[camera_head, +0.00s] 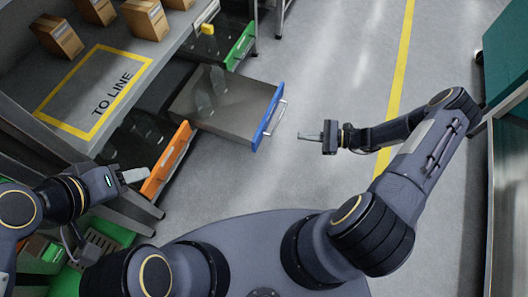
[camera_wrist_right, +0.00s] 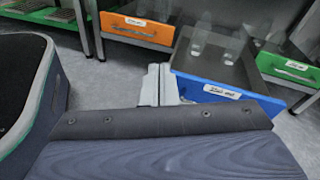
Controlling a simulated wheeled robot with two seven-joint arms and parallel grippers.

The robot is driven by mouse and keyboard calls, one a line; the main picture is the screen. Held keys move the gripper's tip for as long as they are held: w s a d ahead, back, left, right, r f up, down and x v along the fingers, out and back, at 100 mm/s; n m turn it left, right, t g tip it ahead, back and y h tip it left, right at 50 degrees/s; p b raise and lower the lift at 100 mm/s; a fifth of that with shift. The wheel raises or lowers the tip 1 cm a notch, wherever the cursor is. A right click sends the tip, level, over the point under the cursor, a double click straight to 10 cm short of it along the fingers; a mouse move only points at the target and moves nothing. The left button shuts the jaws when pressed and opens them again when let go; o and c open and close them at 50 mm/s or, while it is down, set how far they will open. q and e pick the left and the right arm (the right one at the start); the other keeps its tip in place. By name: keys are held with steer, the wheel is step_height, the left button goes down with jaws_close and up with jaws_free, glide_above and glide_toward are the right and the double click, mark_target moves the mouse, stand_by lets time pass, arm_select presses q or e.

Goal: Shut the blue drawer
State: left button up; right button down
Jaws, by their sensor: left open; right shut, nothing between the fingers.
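The blue drawer (camera_head: 268,118) is pulled far out from under the workbench, with its blue front and silver handle facing right in the head view. Clear bottle-like shapes show at its inner end. Its labelled front also shows in the right wrist view (camera_wrist_right: 225,92). My right gripper (camera_head: 303,137) is shut and empty, over the floor a short gap to the right of the drawer's handle. Its fingers show in the right wrist view (camera_wrist_right: 158,84), overlapping the drawer's left edge in the picture. My left gripper (camera_head: 134,175) is at the lower left near the orange drawer, open and apart from the blue one.
The bench top (camera_head: 150,50) carries several cardboard boxes. Open grey floor (camera_head: 330,60) with a yellow line lies to the right.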

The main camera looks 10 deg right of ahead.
step_height(320, 180, down, 12)
steer(key=s+a+m+t+b, duration=0.1)
steer(key=a+m+t+b, duration=0.15)
steer(key=m+t, duration=0.2)
arm_select(q)
step_height(320, 180, down, 7)
steer(key=b, duration=0.3)
arm_select(e)
glide_toward(256, 141)
steer(key=shift+m, duration=0.35)
steer(key=x, duration=0.7)
steer(key=shift+d+f, duration=0.1)
steer(key=shift+f, duration=0.1)
arm_select(q)
steer(key=shift+f, duration=0.1)
